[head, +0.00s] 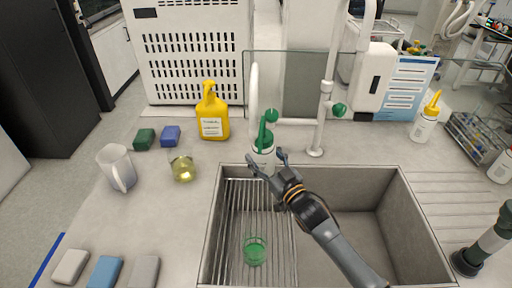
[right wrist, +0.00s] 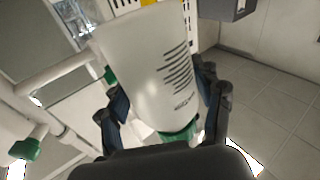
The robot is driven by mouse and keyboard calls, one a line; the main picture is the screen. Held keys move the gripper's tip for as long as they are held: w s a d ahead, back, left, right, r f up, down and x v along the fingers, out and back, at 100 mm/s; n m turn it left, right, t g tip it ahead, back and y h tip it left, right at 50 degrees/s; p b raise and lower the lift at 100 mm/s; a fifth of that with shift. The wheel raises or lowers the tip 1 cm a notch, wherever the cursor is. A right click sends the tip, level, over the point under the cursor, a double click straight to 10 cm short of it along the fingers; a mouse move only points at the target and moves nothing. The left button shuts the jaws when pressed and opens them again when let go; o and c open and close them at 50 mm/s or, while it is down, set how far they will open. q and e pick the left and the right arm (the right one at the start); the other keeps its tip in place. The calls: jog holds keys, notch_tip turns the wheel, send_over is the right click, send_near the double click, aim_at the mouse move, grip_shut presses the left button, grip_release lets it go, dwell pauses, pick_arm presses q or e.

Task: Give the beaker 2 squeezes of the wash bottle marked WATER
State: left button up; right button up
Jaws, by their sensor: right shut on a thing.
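My right gripper (head: 266,160) is shut around a white wash bottle (head: 263,156) with a green cap and spout, at the sink's back edge. In the right wrist view the bottle (right wrist: 150,70) fills the space between the fingers; its printed marking is too small to read. A small glass beaker (head: 254,250) with green tint stands on the wire rack in the sink, nearer to me than the bottle. Another small glass vessel (head: 183,168) with yellow liquid stands on the counter left of the sink.
A white tap post (head: 323,110) rises behind the sink (head: 385,235). A yellow-capped wash bottle (head: 425,123) stands at right. The sink's right basin is empty.

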jog(key=s+f+b, duration=0.2)
jog(key=s+f, duration=0.2)
jog(key=shift+a+f, duration=0.25)
jog(key=shift+f, duration=0.1)
dwell(0.9)
jog(key=shift+o, duration=0.6)
jog(key=c, duration=0.8)
jog(key=o, duration=0.7)
